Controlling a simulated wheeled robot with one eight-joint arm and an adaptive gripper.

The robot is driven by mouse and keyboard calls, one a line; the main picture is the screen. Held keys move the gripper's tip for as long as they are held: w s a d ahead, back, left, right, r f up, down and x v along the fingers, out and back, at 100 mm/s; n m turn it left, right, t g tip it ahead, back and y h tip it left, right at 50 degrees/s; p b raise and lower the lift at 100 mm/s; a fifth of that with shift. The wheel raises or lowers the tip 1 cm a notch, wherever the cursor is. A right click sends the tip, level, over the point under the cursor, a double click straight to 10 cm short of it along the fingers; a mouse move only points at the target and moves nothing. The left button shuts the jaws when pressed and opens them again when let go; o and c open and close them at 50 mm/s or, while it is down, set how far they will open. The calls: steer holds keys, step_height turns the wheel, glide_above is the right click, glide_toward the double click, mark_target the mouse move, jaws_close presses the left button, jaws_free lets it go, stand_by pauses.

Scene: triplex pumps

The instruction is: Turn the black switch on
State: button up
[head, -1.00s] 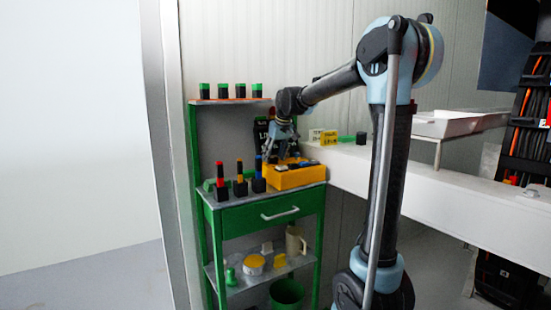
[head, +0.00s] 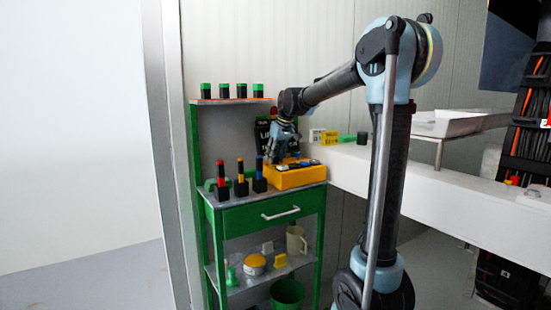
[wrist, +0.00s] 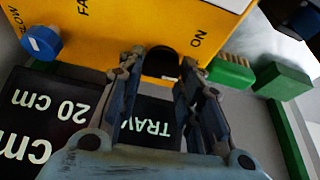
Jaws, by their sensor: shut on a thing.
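The yellow box (head: 300,178) sits on the top of the green cart, with several dark controls along its upper face. In the wrist view the yellow box (wrist: 120,30) fills the top, with the word ON beside a round black switch (wrist: 162,60). My gripper (wrist: 160,75) is shut on the black switch, one finger on each side of it. In the head view my gripper (head: 283,157) points down at the back left part of the box, and the switch is hidden there. A blue knob (wrist: 41,42) with a white mark is at the wrist view's left.
Red, yellow and blue-topped black items (head: 240,180) stand left of the box. Black sign boards (wrist: 40,115) with white lettering and green blocks (wrist: 283,80) lie close to my fingers. A white counter (head: 400,180) is on the right.

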steer(key=n, duration=0.2)
steer(key=n+g, duration=0.1)
steer(key=n+y, duration=0.1)
steer(key=n, duration=0.1)
steer(key=shift+w+d+n+g, duration=0.3)
steer(key=shift+w, duration=0.05)
steer(key=n+g, duration=0.1)
steer(key=n, duration=0.1)
steer(key=n+g, duration=0.1)
steer(key=n, duration=0.2)
steer(key=shift+w+y, duration=0.1)
steer(key=shift+y, duration=0.2)
steer(key=shift+n, duration=0.4)
steer(key=o, duration=1.1)
steer(key=shift+w, duration=0.1)
steer(key=shift+c, duration=0.2)
steer(key=shift+s+a, duration=0.1)
steer(key=shift+s, duration=0.1)
steer(key=v, duration=0.8)
steer(key=shift+w, duration=0.2)
